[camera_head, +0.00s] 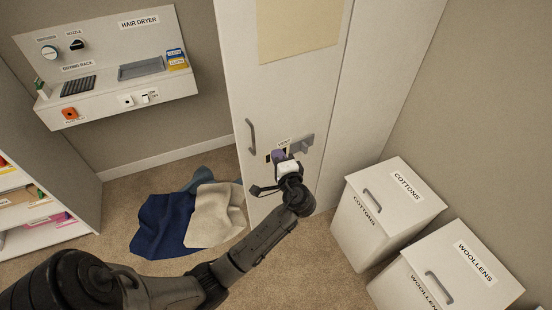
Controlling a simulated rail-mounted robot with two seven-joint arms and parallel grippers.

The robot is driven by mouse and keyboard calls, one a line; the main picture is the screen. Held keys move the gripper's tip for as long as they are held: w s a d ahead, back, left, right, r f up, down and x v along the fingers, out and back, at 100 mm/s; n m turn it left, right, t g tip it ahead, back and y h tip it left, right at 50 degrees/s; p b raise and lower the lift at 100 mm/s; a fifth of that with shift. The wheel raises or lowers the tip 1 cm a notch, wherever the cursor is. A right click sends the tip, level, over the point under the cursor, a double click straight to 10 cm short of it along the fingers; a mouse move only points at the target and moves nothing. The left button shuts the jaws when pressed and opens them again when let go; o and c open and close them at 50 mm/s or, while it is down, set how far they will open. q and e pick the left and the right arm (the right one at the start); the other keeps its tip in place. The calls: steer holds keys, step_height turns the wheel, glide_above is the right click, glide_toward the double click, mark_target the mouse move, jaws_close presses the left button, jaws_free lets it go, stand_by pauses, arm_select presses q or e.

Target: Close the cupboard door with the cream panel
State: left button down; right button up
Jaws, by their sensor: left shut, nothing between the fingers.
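The white cupboard door (240,60) stands in the middle of the view, with a cream panel (300,25) on its upper part. A grey vertical handle (251,136) is near its left edge. A small labelled grey holder (306,144) is on the door's lower half, with something purple beside it. My left gripper (284,160) is at the door's lower half, just below this holder, shut and empty. Its fingertips are largely hidden by its own body, so I cannot tell whether it touches the door. I cannot tell whether the door is slightly ajar. My right gripper is not in view.
Navy and beige cloths (213,214) lie on the carpet left of the door. White COTTONS (385,235) and WOOLLENS (425,285) bins stand at the right. A hair dryer shelf (125,98) is on the back wall, and a shelf unit (60,180) is at far left.

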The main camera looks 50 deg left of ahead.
arm_select(q)
steer(key=a+p, duration=0.1)
steer(key=a, duration=0.9)
steer(key=shift+w+a+p, duration=0.2)
steer(key=shift+p, duration=0.1)
